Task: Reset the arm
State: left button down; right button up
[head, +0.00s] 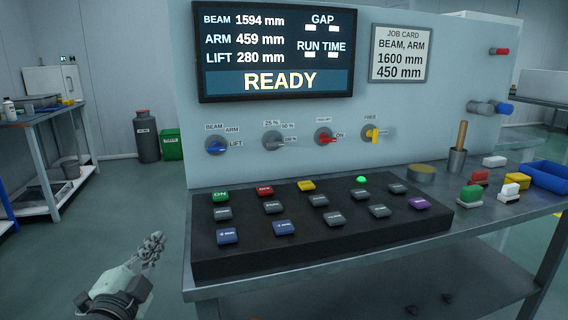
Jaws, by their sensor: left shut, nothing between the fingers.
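The display (276,50) reads BEAM 1594 mm, ARM 459 mm, LIFT 280 mm and READY. The job card (400,54) reads BEAM, ARM, 1600 mm and 450 mm. A blue-handled BEAM/ARM/LIFT selector (215,146) is on the panel. Beside it are a grey percent knob (273,141), a red switch (324,137) and a yellow FREE switch (372,134). The black key block (330,248) carries a green ON key (220,196), a red key (265,190) and several others, their small labels unclear. My left gripper (152,247) is shut and empty, left of the block, touching nothing.
A green lamp (361,180) glows on the block. To its right stand a brass dish (421,173), a cup with a wooden handle (457,160), several coloured blocks and a blue bin (551,176). A side bench (40,112) stands left.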

pick_arm(q)
jog(key=s+a+f+n+g+y, duration=0.35)
jog(key=s+a+f, duration=0.2)
jog(key=f, duration=0.45)
jog(key=s+a+f+n+g+y, duration=0.25)
jog(key=s+a+f+g, duration=0.3)
jog(key=f, duration=0.55)
jog(key=s+a+f+n+g, duration=0.1)
jog(key=s+a+f+g, duration=0.15)
jog(key=s+f, duration=0.4)
jog(key=s+a+f+n+g, duration=0.2)
jog(key=s+f+g, duration=0.2)
jog(key=s, duration=0.5)
jog(key=s+d+f+n+h, duration=0.1)
jog(key=d+f+h, duration=0.1)
jog(key=d, duration=0.5)
jog(key=s+d+f+n+h, duration=0.1)
jog(key=d+f+h, duration=0.1)
jog(key=d, duration=0.5)
jog(key=shift+d+f+n, duration=0.3)
jog(key=shift+f, duration=0.45)
pick_arm(e)
jog(key=shift+w+a+f, duration=0.1)
jog(key=shift+w+f, duration=0.05)
jog(key=shift+f, duration=2)
